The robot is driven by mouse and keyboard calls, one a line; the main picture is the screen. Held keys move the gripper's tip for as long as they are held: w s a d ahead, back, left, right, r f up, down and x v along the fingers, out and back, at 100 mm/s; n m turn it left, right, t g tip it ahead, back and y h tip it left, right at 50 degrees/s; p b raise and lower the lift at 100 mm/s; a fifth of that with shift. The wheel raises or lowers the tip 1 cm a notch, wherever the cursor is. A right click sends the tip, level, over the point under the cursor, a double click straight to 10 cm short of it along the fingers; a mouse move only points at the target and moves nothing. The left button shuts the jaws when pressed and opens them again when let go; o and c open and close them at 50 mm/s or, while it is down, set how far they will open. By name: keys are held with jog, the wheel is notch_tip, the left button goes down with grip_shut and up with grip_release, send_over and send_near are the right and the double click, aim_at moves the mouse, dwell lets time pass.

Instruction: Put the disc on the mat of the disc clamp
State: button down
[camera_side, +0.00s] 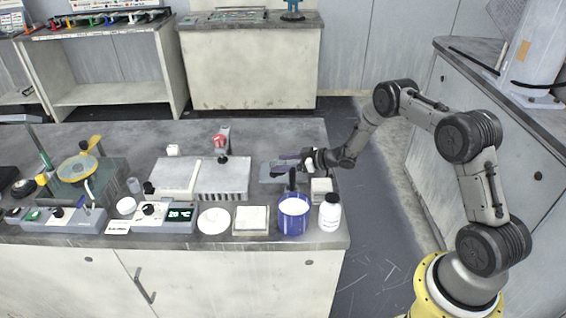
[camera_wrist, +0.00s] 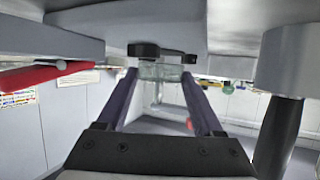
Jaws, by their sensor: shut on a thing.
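My gripper (camera_side: 288,162) is at the right end of the bench, above a flat grey-blue plate (camera_side: 268,178). In the wrist view my two dark fingers (camera_wrist: 160,76) are shut on a pale, glassy thing between their tips, seemingly the disc (camera_wrist: 160,70). Its outline is hard to make out. A red-handled fixture (camera_side: 221,143) stands to the left of my gripper, behind a pale flat-topped block; it looks like the disc clamp. A red bar (camera_wrist: 40,76) shows at the left of the wrist view. I cannot make out the mat.
The pale block (camera_side: 222,178) lies left of my gripper. A blue tub with white contents (camera_side: 293,222), a white bottle (camera_side: 330,212) and a small white box (camera_side: 320,188) stand close by in front. A controller with a green display (camera_side: 180,214) and a yellow round fixture (camera_side: 77,168) are farther left.

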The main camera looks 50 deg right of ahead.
jog(key=shift+f, duration=0.3)
grip_release()
jog(key=shift+f, duration=0.1)
